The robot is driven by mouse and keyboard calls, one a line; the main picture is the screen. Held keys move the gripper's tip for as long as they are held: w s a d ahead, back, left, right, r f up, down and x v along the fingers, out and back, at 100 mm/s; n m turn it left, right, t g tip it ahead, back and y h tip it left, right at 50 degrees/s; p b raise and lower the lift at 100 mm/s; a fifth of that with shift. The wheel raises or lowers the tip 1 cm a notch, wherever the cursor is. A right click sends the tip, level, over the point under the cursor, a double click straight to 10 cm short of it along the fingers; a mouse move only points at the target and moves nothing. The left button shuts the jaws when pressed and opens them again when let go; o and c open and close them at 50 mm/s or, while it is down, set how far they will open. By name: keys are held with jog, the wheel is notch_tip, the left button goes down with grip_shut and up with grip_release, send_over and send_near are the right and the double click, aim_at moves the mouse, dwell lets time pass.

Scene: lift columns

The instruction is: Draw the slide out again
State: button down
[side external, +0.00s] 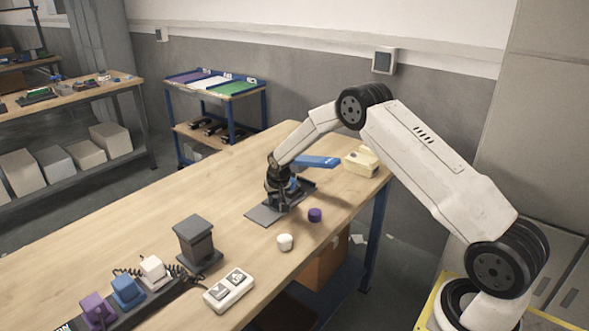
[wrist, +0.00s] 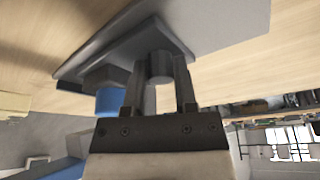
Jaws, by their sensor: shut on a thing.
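My gripper (wrist: 160,88) points at a dark grey fixture with a flat grey plate. Its two fingers are shut on a short grey cylindrical part (wrist: 160,66) of that fixture in the wrist view. I cannot tell for sure whether this part is the slide. In the side view my gripper (side external: 283,192) is down at the fixture, and the grey plate (side external: 263,215) shows flat on the bench beside it. A blue part (wrist: 110,99) of the fixture shows left of the fingers. My gripper and wrist hide much of the fixture in the side view.
A purple cap (side external: 315,214) and a white cap (side external: 285,242) are close to the fixture. A dark grey column (side external: 195,240), a white switch box (side external: 229,290) and coloured blocks stand nearer. A cream box (side external: 361,160) is at the far end.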

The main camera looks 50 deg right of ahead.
jog(key=shift+a, duration=2.75)
jog(key=shift+c, duration=2.2)
grip_release()
jog(key=shift+r, duration=0.1)
jog(key=shift+r, duration=2.95)
